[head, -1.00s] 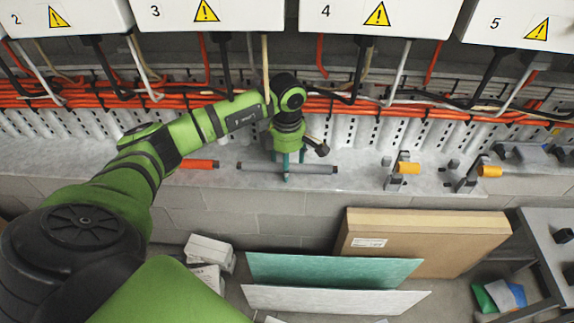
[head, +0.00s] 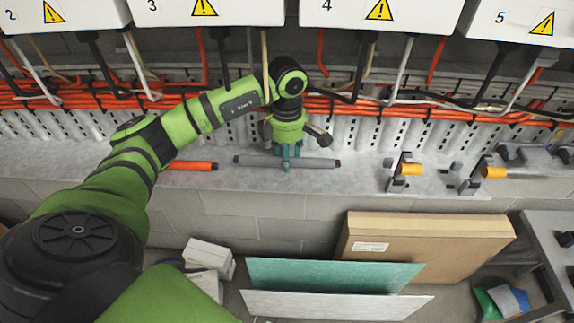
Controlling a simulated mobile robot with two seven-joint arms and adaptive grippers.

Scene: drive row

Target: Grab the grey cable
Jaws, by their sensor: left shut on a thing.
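The grey cable (head: 255,160) is a short straight piece with dark ends, lying across the picture at the grey ledge below the wall units. My left gripper (head: 287,160), with teal fingers, comes down on it from above. It is shut on the cable near its middle, and the cable sticks out on both sides. I cannot tell whether the cable touches the ledge or is slightly clear of it. My right gripper is not in view.
An orange cable piece (head: 192,165) lies to the left on the ledge (head: 355,182). Two holders with yellow-orange rolls (head: 411,169) stand to the right. Orange, black and white cables run behind. Below are a cardboard box (head: 430,240), a teal panel (head: 330,273) and a white panel (head: 335,304).

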